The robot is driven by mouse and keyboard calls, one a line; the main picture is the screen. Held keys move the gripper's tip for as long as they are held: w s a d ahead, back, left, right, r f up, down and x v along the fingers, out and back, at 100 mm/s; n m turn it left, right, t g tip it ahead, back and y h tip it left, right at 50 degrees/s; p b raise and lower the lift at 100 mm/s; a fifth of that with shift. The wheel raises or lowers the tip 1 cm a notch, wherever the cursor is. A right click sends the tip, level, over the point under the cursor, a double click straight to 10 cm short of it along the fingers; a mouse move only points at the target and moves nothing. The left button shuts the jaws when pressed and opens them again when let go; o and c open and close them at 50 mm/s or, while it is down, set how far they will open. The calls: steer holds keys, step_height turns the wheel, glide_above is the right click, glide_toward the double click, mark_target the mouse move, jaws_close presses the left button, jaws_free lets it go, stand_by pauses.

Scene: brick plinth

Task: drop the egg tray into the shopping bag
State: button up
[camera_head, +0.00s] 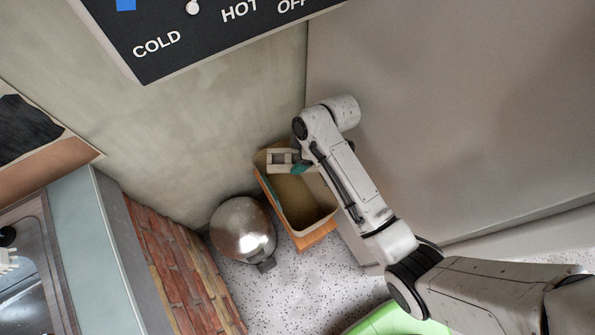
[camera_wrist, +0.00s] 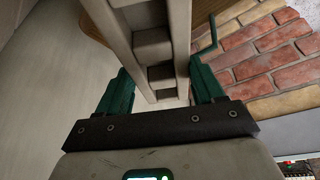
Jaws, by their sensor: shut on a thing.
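The egg tray (camera_head: 279,157) is a pale grey-beige piece with square hollows. In the wrist view the tray (camera_wrist: 150,45) runs up the picture between the two green fingers of my gripper (camera_wrist: 163,82), which is shut on it. In the head view my gripper (camera_head: 298,166) and the tray are over the upper part of the shopping bag (camera_head: 318,238), an open, tan container with an orange-brown outside. The bag stands on the floor by the wall. The bag's inside looks bare where I can see it. The tray's height above the rim is hard to tell.
A shiny round metal bin (camera_head: 243,228) stands on the speckled floor (camera_head: 300,280) just left of the bag. A brick plinth (camera_head: 172,265) with a counter and sink is further left. A green object (camera_head: 395,320) lies at the bottom. A grey panel (camera_head: 450,120) is at right.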

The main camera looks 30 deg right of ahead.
steer(key=o, duration=1.2)
steer(key=shift+r, duration=0.1)
steer(key=shift+r, duration=0.35)
step_height(320, 180, up, 3)
steer(key=shift+f, duration=0.2)
steer(key=s+r, duration=0.3)
steer(key=s, duration=0.1)
steer(key=s+r, duration=0.3)
steer(key=s, duration=0.2)
steer(key=s+r+b, duration=0.1)
steer(key=s+r, duration=0.2)
steer(key=s, duration=0.2)
steer(key=shift+r, duration=0.25)
